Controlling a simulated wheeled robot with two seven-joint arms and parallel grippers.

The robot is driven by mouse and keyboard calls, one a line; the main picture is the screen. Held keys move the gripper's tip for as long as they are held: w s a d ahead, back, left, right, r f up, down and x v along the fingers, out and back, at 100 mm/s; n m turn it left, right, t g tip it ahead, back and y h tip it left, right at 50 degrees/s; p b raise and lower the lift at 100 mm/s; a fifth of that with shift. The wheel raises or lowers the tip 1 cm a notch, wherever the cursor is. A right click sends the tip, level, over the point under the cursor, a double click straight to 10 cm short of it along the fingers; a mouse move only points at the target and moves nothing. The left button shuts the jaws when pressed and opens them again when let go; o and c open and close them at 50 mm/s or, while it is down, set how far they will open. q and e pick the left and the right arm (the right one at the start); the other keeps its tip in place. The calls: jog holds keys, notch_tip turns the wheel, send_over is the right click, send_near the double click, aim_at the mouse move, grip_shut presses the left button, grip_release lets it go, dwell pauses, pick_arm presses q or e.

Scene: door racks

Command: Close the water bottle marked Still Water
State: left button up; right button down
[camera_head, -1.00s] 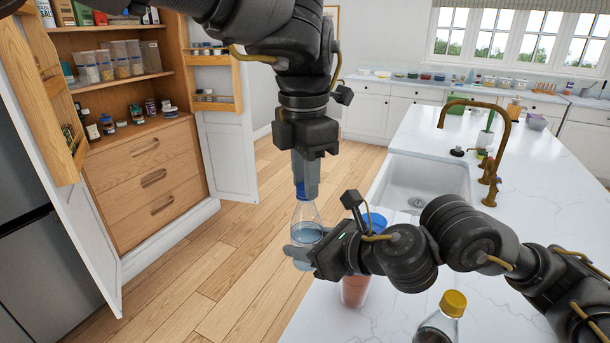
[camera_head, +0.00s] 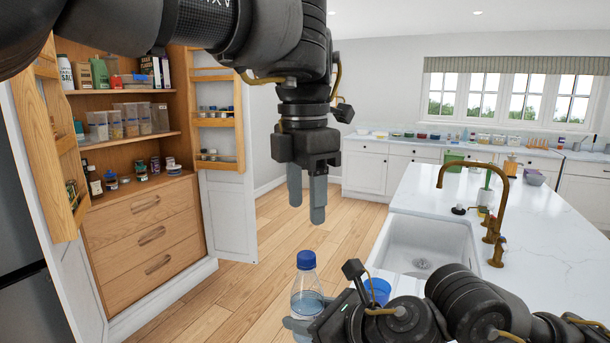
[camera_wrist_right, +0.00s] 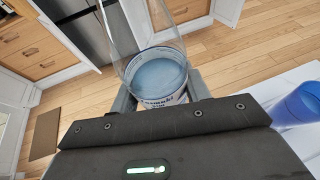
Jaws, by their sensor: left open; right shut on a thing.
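A clear water bottle (camera_head: 306,290) with a blue cap (camera_head: 306,260) stands upright in my right gripper (camera_head: 300,326), low in the head view. The cap sits on the bottle's neck; how tight it is cannot be told. In the right wrist view the bottle (camera_wrist_right: 157,75) is between the fingers, with water inside and a label only partly readable. My right gripper is shut on it. My left gripper (camera_head: 306,198) is open and empty, pointing down above the cap and clear of it.
A blue cup (camera_head: 378,290) stands beside my right arm on the white counter (camera_head: 425,190). A sink (camera_head: 420,245) with a brass tap (camera_head: 495,215) is at right. An open pantry cupboard (camera_head: 140,190) is at left. Wooden floor (camera_head: 225,310) lies between.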

pick_arm(q)
jog(key=shift+r, duration=1.9)
jog(key=shift+f, duration=0.1)
